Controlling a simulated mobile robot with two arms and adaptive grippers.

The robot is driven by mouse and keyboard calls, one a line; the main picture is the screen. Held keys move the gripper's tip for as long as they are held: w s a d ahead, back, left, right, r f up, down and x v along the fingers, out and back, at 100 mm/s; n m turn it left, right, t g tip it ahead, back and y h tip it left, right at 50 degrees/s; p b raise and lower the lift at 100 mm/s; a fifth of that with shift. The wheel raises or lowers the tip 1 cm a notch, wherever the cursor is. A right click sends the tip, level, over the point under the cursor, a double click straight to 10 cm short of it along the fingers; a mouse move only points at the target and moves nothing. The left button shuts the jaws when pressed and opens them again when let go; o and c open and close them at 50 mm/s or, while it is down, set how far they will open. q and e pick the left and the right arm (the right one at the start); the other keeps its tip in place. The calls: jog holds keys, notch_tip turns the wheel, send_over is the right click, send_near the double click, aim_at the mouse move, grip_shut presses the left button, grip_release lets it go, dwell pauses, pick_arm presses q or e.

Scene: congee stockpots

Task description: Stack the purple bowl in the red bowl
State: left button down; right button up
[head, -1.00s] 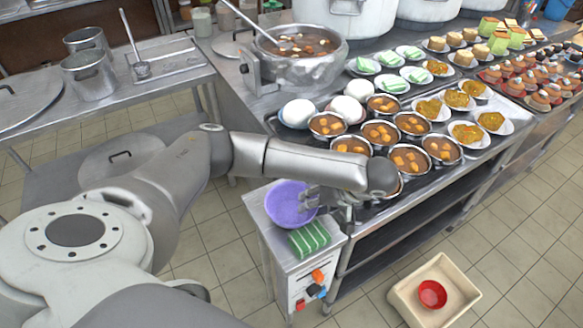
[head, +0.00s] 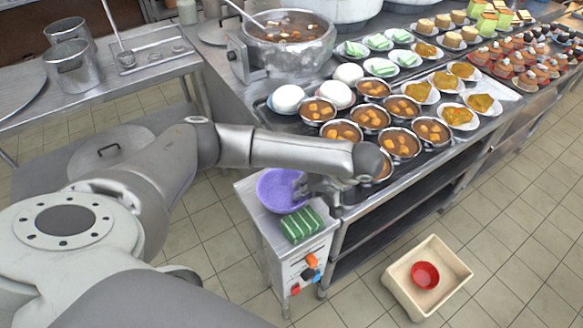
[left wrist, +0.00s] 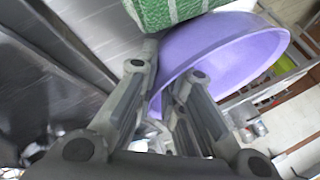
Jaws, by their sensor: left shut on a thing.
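The purple bowl (head: 279,190) sits on a small metal stand beside the long counter. My left gripper (head: 304,187) is at its right rim, shut on it. In the left wrist view the purple bowl (left wrist: 222,50) is tilted in the picture, its wall between the two fingers of my left gripper (left wrist: 165,95). The red bowl (head: 425,275) lies inside a cream bin on the floor at the lower right, well apart from the gripper. My right gripper is not in view.
A green striped block (head: 302,225) stands close to the purple bowl; it also shows in the wrist view (left wrist: 170,10). The cream bin (head: 455,262) has raised walls. The counter holds several filled bowls (head: 370,118) near my forearm. The floor around the bin is clear.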

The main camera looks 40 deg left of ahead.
pick_arm(q)
jog(key=shift+r, duration=0.15)
jog(key=shift+r, duration=0.5)
notch_tip(320, 180, up, 2)
jog(key=shift+r+p, duration=0.2)
jog(key=shift+p, duration=0.25)
jog(key=s+d+r, duration=0.6)
jog(key=d+r, duration=0.3)
jog(key=d, duration=0.4)
jog(key=s+a+m+t+h, duration=0.1)
jog(key=s+a+m+t, duration=0.2)
jog(key=a+m+t, duration=0.1)
jog(key=shift+s+a+r+m, duration=0.3)
jog(key=shift+a+m, duration=0.5)
jog(key=shift+m, duration=0.6)
jog(key=shift+f, duration=0.1)
